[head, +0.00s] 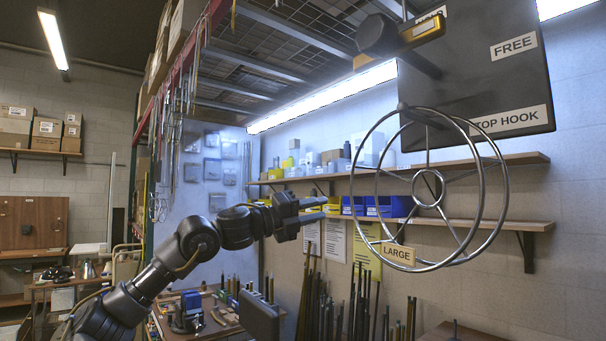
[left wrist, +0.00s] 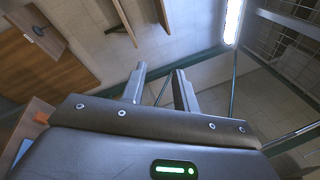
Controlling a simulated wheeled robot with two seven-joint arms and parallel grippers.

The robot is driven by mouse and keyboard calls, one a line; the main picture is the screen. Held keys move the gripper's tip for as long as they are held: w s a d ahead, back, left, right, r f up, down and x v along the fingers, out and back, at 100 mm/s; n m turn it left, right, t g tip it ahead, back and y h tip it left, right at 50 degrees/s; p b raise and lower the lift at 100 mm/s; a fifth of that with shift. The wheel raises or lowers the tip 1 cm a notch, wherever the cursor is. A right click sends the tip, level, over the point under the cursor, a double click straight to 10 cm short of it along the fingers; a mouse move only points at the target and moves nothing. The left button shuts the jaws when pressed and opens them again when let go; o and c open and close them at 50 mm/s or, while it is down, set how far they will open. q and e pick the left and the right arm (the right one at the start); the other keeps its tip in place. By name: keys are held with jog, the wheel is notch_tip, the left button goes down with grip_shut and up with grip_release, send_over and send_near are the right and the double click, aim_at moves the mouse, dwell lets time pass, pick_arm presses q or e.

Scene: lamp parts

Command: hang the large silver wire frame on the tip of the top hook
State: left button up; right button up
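The large silver wire frame (head: 507,190) shows at the right of the head view, two big rings joined by spokes, with a small ring in the middle and a LARGE tag (head: 398,254). Its upper rim meets a short dark hook (head: 405,109) beside the TOP HOOK label (head: 509,121), and it appears to hang there. How far along the hook it sits is hard to tell. My left gripper (head: 318,209) is left of the frame, apart from it, open and empty. The left wrist view shows its two fingers (left wrist: 160,85) spread with nothing between them.
A dark panel (head: 455,75) with a FREE label fills the upper right. Shelves with blue bins (head: 390,206) line the wall behind. Open air lies between my left gripper and the frame.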

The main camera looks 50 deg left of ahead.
pick_arm(q)
jog(key=s+d+r+m+g+h, duration=0.1)
jog(key=s+d+r+m, duration=0.35)
jog(key=s+d, duration=0.3)
jog(key=s+d+r+m, duration=0.4)
jog(key=s+d+r, duration=0.15)
jog(key=d, duration=0.25)
jog(key=s+d+f+m+g+y, duration=0.1)
jog(key=s+d+f+m+y, duration=0.3)
jog(key=s+d, duration=0.65)
jog(key=shift+m+h, duration=0.35)
jog(key=shift+h, duration=0.15)
jog(key=w+p, duration=0.1)
jog(key=w, duration=0.2)
jog(key=w+r+p, duration=0.1)
jog(key=w, duration=0.2)
jog(key=w+d+p, duration=0.1)
jog(key=w, duration=0.3)
jog(key=shift+w+r, duration=0.1)
jog(key=shift+r, duration=0.05)
jog(key=shift+w+d+p, duration=0.1)
jog(key=shift+w+p, duration=0.3)
jog(key=shift+w, duration=0.35)
